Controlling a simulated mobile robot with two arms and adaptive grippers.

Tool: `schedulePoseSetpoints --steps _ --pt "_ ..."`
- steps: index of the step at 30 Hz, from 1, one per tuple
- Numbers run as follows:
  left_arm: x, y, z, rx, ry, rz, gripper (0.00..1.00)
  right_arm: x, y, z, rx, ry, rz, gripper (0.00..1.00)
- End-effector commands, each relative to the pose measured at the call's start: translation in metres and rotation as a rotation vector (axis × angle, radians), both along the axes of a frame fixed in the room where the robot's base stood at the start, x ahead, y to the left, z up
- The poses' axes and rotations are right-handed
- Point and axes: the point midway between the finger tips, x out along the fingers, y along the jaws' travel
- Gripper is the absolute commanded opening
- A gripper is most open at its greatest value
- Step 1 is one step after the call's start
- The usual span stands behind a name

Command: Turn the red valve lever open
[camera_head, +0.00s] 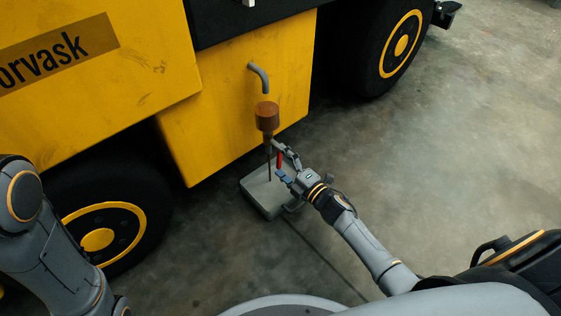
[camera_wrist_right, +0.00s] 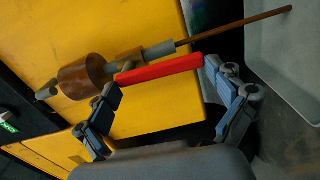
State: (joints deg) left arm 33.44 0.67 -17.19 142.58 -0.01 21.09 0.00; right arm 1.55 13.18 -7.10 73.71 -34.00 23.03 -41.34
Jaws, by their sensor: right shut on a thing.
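The red valve lever (camera_wrist_right: 160,70) is a straight red bar beside a grey and copper-brown valve body (camera_wrist_right: 88,76). In the head view the lever (camera_head: 279,159) stands roughly upright just below the brown cylinder (camera_head: 267,116) on the yellow machine. My right gripper (camera_head: 282,160) is at the lever; in the wrist view the right gripper (camera_wrist_right: 162,80) has one finger at each end of the red bar and is shut on it. The fingers partly hide the lever in the head view. My left arm shows at the left edge, but its gripper is out of sight.
A thin brown rod (camera_wrist_right: 240,25) extends from the valve toward a grey tray (camera_head: 262,208) on the floor. A bent grey pipe (camera_head: 260,76) sticks out above the valve. The yellow machine (camera_head: 215,130) has black wheels either side. Concrete floor (camera_head: 460,140) to the right is clear.

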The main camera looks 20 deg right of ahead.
Motion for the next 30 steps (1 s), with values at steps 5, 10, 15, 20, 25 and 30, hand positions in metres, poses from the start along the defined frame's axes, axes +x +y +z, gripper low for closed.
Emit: schedulePoseSetpoints --steps 5,10,15,20,25,30 --pt "0.0 0.0 0.0 0.0 0.0 0.0 0.28 -0.001 0.002 -0.001 -0.002 0.0 0.003 0.37" --pt "0.0 0.0 0.0 -0.001 0.0 0.0 0.28 -0.001 0.002 -0.001 -0.001 0.0 0.003 0.98" --pt "0.0 0.0 0.0 -0.001 0.001 0.0 0.28 -0.001 0.001 -0.001 0.0 0.001 0.002 1.0" --pt "0.0 0.001 -0.001 -0.002 0.003 0.0 0.28 0.0 0.001 0.0 0.0 0.001 0.001 1.0" --pt "0.0 0.001 -0.001 -0.002 0.003 0.0 0.28 -0.011 -0.003 -0.001 -0.001 0.002 0.001 1.0" --pt "0.001 0.0 -0.001 -0.001 0.002 0.0 0.28 -0.041 -0.014 -0.002 0.0 0.004 0.001 1.0"
